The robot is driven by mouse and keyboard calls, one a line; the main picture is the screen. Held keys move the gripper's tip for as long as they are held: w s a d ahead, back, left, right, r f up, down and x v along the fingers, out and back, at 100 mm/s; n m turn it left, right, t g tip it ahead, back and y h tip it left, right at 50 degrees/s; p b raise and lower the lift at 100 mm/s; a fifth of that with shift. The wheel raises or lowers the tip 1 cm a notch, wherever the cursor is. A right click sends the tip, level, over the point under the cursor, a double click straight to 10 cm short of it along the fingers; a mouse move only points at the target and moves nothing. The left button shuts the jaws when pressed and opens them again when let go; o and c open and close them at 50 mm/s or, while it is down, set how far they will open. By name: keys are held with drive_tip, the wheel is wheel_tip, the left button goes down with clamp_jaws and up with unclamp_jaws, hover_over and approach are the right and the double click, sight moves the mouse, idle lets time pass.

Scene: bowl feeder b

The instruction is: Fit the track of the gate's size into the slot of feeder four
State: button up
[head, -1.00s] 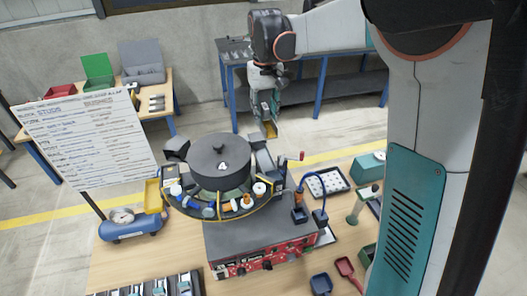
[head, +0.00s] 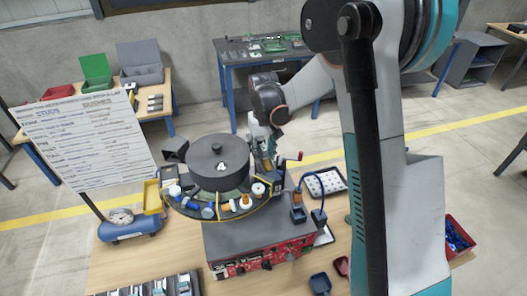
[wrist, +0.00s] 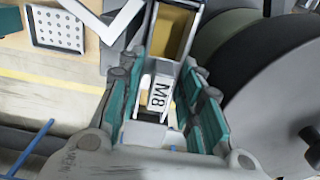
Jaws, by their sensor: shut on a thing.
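Feeder four is the dark round bowl (head: 219,165) marked 4, on a grey base with a red front panel; it also fills the right of the wrist view (wrist: 275,95). My gripper (head: 266,148) is low behind the bowl's right side. In the wrist view my gripper (wrist: 165,112) is shut on a track (wrist: 160,90) with a white M8 label between its teal fingers. A tan-floored channel with pale sides (wrist: 173,35) lies just beyond the label. I cannot tell whether the track sits in the slot. The gate's size is not readable here.
A white written board (head: 85,138) stands left. A blue-legged bench (head: 290,75) is behind.

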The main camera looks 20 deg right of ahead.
sight(264, 148)
drive_tip(key=shift+s, duration=0.1)
drive_tip(key=shift+f, duration=0.15)
drive_tip(key=o, duration=0.9)
wheel_tip(264, 148, up, 12)
drive_tip(key=shift+f, duration=0.2)
drive_tip(key=s+r+t, duration=0.3)
drive_tip(key=s+r, duration=0.6)
drive_tip(key=s, duration=0.4)
drive_tip(key=s+f+t, duration=0.2)
drive_tip(key=s+t, duration=0.2)
drive_tip(key=s, duration=1)
drive_tip(key=shift+s+f, duration=0.15)
drive_tip(key=shift+f, duration=0.2)
